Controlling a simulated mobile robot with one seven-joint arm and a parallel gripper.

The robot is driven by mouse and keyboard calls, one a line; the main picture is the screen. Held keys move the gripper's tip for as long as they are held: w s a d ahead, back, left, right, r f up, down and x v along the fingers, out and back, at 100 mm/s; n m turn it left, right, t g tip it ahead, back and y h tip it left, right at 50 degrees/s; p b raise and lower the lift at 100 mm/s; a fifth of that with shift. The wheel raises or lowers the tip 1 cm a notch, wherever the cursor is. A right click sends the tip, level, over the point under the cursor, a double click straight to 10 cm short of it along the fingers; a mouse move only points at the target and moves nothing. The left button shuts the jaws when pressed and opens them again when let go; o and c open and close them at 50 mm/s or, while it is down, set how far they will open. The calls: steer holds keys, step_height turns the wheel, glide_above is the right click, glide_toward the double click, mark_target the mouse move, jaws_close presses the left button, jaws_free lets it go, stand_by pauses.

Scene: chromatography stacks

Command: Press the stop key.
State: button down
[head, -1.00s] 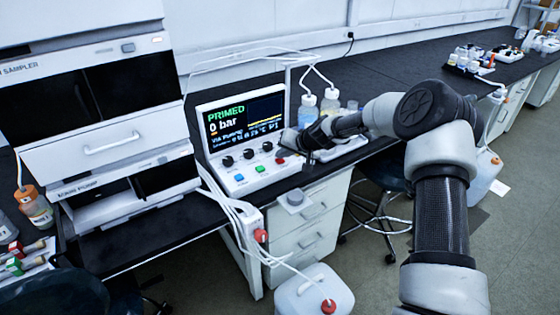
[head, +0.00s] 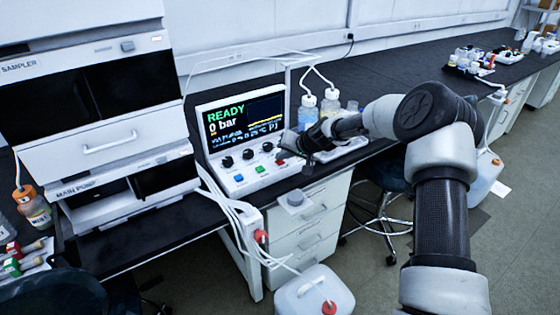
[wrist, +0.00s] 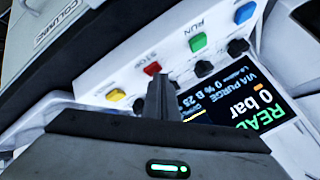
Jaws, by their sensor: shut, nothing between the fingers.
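The stop key is a red round button (wrist: 152,68) with a STOP label beside it on the white control panel (wrist: 95,78). In the head view the red key (head: 280,161) is at the panel's right end. My gripper (wrist: 160,82) is shut and empty. Its fingertips appear right by the red key in the wrist view and hide some of the panel there; I cannot tell whether they touch it. In the head view my gripper (head: 296,146) reaches over the panel's right end. The screen (head: 246,118) reads READY and 0 bar.
A green RUN key (wrist: 198,42), a blue key (wrist: 245,12) and a yellow key (wrist: 115,95) share the row. Black knobs (head: 247,153) sit between keys and screen. Bottles (head: 307,112) stand behind my gripper. The instrument stack (head: 95,100) is at left.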

steer(key=shift+r+p, duration=0.3)
steer(key=shift+r, duration=0.55)
steer(key=shift+r+p, duration=1)
steer(key=shift+r, duration=1.55)
